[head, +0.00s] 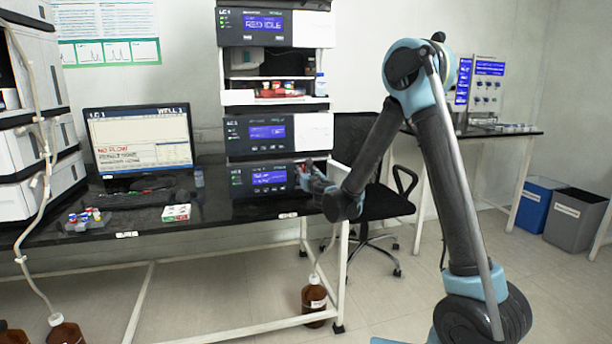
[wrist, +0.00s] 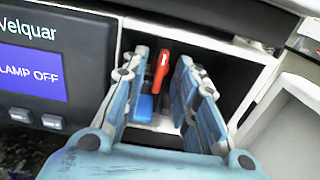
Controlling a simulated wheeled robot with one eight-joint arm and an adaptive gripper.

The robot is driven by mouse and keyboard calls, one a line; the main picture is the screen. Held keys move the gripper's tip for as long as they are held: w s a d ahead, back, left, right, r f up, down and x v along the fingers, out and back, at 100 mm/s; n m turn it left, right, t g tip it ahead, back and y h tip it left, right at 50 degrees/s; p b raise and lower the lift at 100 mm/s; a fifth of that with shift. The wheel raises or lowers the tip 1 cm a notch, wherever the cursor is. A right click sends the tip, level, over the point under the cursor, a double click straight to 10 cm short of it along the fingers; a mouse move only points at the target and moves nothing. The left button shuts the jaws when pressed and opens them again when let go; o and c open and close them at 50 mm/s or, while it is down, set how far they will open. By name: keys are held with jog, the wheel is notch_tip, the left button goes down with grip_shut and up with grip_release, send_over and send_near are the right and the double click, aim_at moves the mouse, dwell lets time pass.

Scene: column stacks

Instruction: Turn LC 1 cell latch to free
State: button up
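The LC 1 stack (head: 276,132) stands on the dark bench. My gripper (head: 312,178) is at the right side of its lowest module (head: 262,180). In the wrist view, a red lever (wrist: 162,72), apparently the cell latch, stands nearly upright inside an open bay of the module. My gripper (wrist: 163,62) is open there, one blue finger on each side of the lever, with gaps visible on both sides. A blue block (wrist: 144,107) sits low between the fingers. The lever's lower end is partly hidden. The display (wrist: 30,77) beside the bay reads "LAMP OFF".
The bay's white walls (wrist: 235,55) stand close around the fingers. A pale open panel (wrist: 285,125) is at the right. On the bench are a monitor (head: 139,142), a small white-and-green box (head: 176,212) and a vial rack (head: 88,221). A black chair (head: 375,195) stands behind my arm.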

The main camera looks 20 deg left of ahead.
grip_shut()
jog(key=shift+m, duration=0.3)
jog(key=m, duration=0.3)
jog(key=shift+m, duration=0.3)
jog(key=m, duration=1.3)
jog(key=shift+d+m, duration=0.2)
jog(key=shift+m, duration=0.2)
jog(key=shift+w, duration=0.1)
